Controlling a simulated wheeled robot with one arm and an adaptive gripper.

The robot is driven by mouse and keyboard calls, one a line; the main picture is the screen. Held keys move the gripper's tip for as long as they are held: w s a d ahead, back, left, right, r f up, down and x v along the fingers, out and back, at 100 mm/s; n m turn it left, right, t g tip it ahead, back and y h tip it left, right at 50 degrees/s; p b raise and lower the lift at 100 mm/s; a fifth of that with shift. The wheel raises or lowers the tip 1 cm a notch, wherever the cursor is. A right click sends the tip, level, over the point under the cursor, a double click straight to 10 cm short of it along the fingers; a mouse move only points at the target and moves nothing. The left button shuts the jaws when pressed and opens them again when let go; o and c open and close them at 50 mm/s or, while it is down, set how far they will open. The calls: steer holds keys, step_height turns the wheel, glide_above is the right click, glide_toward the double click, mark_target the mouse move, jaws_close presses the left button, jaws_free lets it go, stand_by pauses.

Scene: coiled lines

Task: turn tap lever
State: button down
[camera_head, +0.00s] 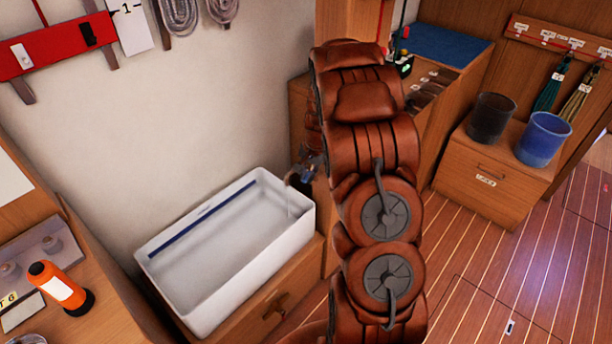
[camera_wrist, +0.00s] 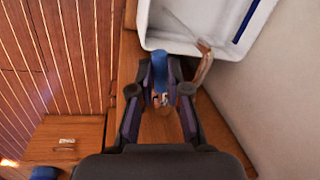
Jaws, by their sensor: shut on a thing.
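The tap's blue lever (camera_wrist: 159,68) stands between my fingers in the wrist view, beside the white basin. My gripper (camera_wrist: 162,88) is shut on it. The tap's brownish spout (camera_wrist: 205,66) reaches over the basin's edge, just right of my right finger. In the head view the white basin (camera_head: 306,222) sits on a wooden cabinet against the wall. My gripper (camera_head: 308,176) is small there, at the basin's far right corner. My brown arm hides much of that area, so the tap's base and the lever's exact angle cannot be made out.
A black bucket (camera_head: 491,118) and a blue bucket (camera_head: 543,138) stand on a wooden locker (camera_head: 488,186) at the right. Coiled lines (camera_head: 181,14) hang on the wall. The plank floor (camera_head: 480,285) at the right is clear.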

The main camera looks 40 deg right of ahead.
steer(key=c, duration=1.1)
jaws_free()
steer(key=shift+c, duration=0.2)
steer(key=shift+r, duration=0.15)
step_height(320, 180, up, 12)
steer(key=s+d, duration=0.1)
steer(key=s, duration=0.1)
steer(key=shift+f, duration=0.2)
